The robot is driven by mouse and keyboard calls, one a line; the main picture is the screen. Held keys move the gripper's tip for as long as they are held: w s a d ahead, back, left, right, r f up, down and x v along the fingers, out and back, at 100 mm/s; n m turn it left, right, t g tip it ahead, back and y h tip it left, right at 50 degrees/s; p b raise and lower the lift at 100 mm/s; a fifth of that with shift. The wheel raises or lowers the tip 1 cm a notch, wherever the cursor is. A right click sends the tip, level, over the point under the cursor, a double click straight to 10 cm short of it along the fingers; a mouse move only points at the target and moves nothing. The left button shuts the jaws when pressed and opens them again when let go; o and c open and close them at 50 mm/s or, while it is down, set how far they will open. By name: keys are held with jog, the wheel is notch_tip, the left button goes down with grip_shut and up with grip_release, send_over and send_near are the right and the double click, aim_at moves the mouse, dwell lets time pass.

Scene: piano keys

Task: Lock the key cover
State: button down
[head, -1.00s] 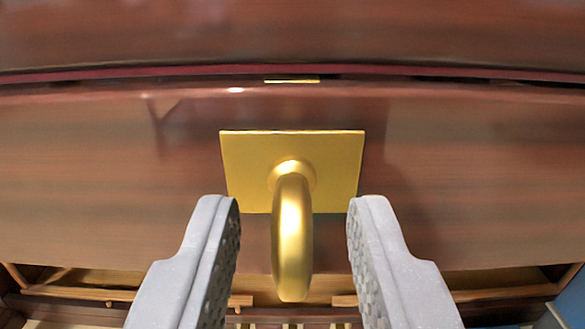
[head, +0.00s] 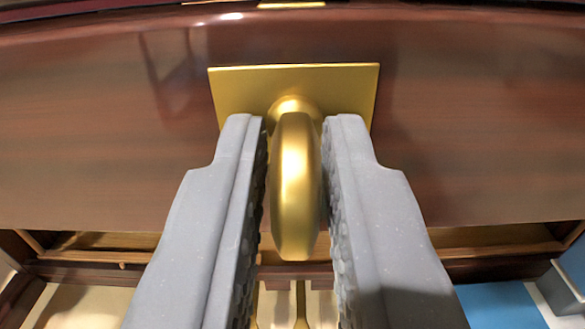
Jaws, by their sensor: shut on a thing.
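The key cover (head: 110,140) is a glossy brown wooden panel across the head view.
A small gold strip (head: 291,5) sits at the top edge of the cover. Below the cover is an open gap with a wooden ledge (head: 100,242). A pale floor and a blue patch (head: 500,305) show at the bottom.

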jog(key=shift+a+r+m+p, duration=0.1)
jog(key=shift+r+m+p, duration=0.05)
jog(key=shift+m+p, duration=1.35)
jog(key=shift+m, duration=0.6)
jog(key=m, duration=0.4)
jog(key=shift+f+m, duration=0.2)
jog(key=shift+m, duration=0.1)
jog(key=m+b, duration=0.4)
jog(key=shift+f+m, duration=0.15)
jog(key=shift+m, duration=0.15)
jog(key=m+b, duration=0.2)
jog(key=shift+b, duration=0.35)
jog(key=shift+m+b, duration=1)
jog(key=shift+b, duration=0.1)
jog(key=shift+d, duration=0.2)
